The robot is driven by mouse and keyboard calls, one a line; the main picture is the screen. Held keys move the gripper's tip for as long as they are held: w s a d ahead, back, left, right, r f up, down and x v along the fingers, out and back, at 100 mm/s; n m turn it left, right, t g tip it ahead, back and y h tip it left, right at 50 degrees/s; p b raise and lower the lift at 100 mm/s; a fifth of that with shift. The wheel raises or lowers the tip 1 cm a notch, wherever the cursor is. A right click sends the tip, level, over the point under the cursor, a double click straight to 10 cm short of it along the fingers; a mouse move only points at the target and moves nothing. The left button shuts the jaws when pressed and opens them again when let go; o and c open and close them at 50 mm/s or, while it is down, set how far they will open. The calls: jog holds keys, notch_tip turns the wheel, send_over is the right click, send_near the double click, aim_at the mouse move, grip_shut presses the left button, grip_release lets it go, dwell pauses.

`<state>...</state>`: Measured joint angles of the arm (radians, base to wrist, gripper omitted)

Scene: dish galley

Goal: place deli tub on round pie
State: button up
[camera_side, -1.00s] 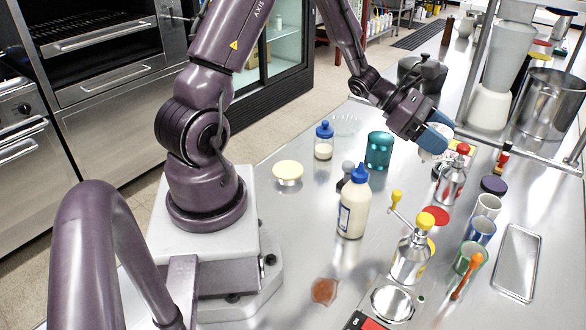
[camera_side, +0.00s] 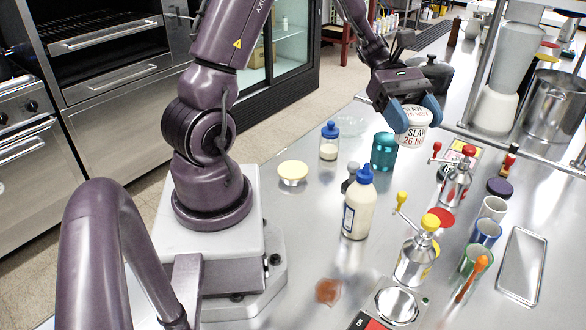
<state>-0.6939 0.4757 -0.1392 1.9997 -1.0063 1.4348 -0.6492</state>
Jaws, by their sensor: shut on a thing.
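The deli tub (camera_side: 411,134) is white with a printed label reading "SLAW 26 NOV". My gripper (camera_side: 414,112) is shut on it, with blue fingertips on either side of its upper part. The tub looks upright and held above the table, right of and behind the teal cup. A pale yellow round thing on a short white base (camera_side: 293,171) stands on the table left of the tub, nearer my base. It looks like the round pie, but I cannot be sure. Its top is bare.
Several dispensers, cups and a metal tray (camera_side: 520,265) fill the right side. A brown patch (camera_side: 328,291) lies in front.

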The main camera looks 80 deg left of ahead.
jog(key=s+f+m+g, duration=0.1)
jog(key=s+m+g, duration=0.1)
jog(key=g, duration=0.1)
jog(key=s+a+f+m+g, duration=0.1)
jog(key=s+m+g, duration=0.1)
jog(key=m+g, duration=0.1)
jog(key=s+a+f+m+g+y, duration=0.1)
jog(key=s+m+g, duration=0.1)
jog(key=s+g, duration=0.1)
jog(key=shift+a+m, duration=0.15)
jog(key=shift+m, duration=0.15)
jog(key=s+a+m+g+y, duration=0.6)
jog(key=s+m+g+y, duration=0.1)
jog(key=m+y, duration=0.15)
notch_tip(320, 180, up, 9)
jog(key=m+t+y, duration=0.6)
jog(key=m+y, duration=0.9)
jog(key=m, duration=0.1)
send_over(292, 168)
jog(key=shift+n, duration=0.25)
notch_tip(292, 168, down, 22)
jog(key=shift+a, duration=0.1)
jog(key=shift+f, duration=2.2)
jog(key=shift+f, duration=0.1)
jog(key=o, duration=1)
